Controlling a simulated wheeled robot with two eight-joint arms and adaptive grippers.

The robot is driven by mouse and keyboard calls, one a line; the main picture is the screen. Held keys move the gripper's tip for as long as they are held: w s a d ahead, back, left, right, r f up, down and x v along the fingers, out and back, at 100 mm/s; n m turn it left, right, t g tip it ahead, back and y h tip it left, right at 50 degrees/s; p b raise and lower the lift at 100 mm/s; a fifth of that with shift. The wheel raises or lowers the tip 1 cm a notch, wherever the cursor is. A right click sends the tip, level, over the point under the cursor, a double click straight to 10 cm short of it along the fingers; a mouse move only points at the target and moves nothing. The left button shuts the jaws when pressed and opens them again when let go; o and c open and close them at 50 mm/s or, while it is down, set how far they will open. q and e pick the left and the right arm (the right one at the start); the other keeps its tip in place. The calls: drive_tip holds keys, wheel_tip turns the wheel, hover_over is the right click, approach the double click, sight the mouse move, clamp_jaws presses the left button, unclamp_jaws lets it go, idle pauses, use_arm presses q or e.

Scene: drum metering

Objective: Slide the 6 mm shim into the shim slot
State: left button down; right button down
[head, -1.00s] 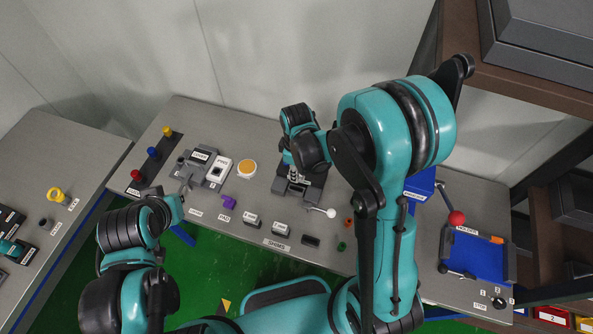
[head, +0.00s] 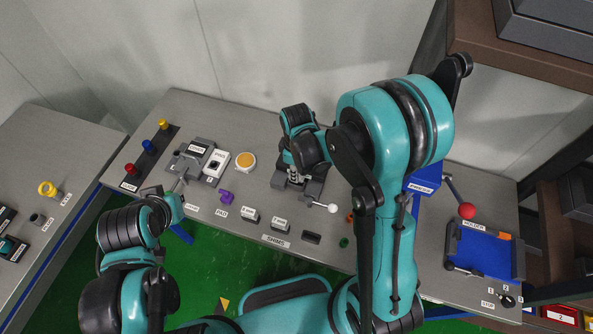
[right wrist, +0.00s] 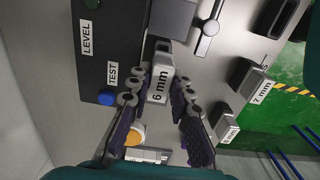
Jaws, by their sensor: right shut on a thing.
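In the head view my right gripper (head: 295,172) is low over a dark grey fixture (head: 313,188) with a white-knobbed lever. The fixture's dark block (right wrist: 173,17) lies just beyond the shim's far end in the right wrist view. I cannot tell whether the shim is inside the slot; the slot itself is hidden. My left gripper (head: 178,188) is near the grey block at left; its fingers are too small to read.
Two other labelled shims, one marked 7 mm (right wrist: 250,82), stand along the front edge beside a dark empty holder (head: 311,238). A purple piece (head: 227,197) and an orange disc (head: 245,161) lie left of the fixture. A blue tray (head: 485,252) is at right.

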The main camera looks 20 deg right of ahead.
drive_tip(key=shift+b, duration=0.5)
idle(1.2)
drive_tip(key=shift+f+b, duration=1.7)
drive_tip(key=c, duration=1.3)
unclamp_jaws()
drive_tip(key=shift+r, duration=0.1)
drive_tip(key=shift+r, duration=3.95)
